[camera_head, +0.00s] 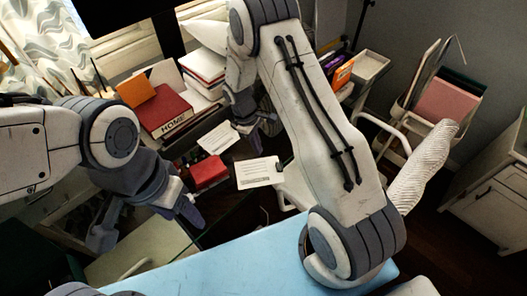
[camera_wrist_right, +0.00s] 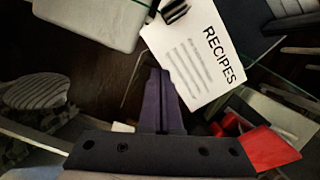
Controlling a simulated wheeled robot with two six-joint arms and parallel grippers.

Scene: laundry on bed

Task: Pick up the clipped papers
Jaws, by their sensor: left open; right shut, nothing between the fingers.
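A white sheet marked RECIPES (camera_wrist_right: 192,58) with a black clip (camera_wrist_right: 175,11) at its top edge shows in the right wrist view; these are the clipped papers. In the head view I take the white lined sheet (camera_head: 258,173) near the middle to be the same papers. My right gripper (camera_head: 262,119) is above and behind them, partly hidden by its own arm. In the wrist view its fingers (camera_wrist_right: 157,78) are together and empty, their tips close to the left side of the papers; contact cannot be told. My left gripper (camera_head: 148,222) is open and empty, to the left of the papers.
A red item (camera_head: 208,171) lies left of the papers and a second white sheet (camera_head: 217,139) behind them. A red HOME book (camera_head: 168,114) and white books (camera_head: 203,67) stand further back. A light blue surface (camera_head: 235,262) is in front. A chair (camera_head: 437,100) stands at right.

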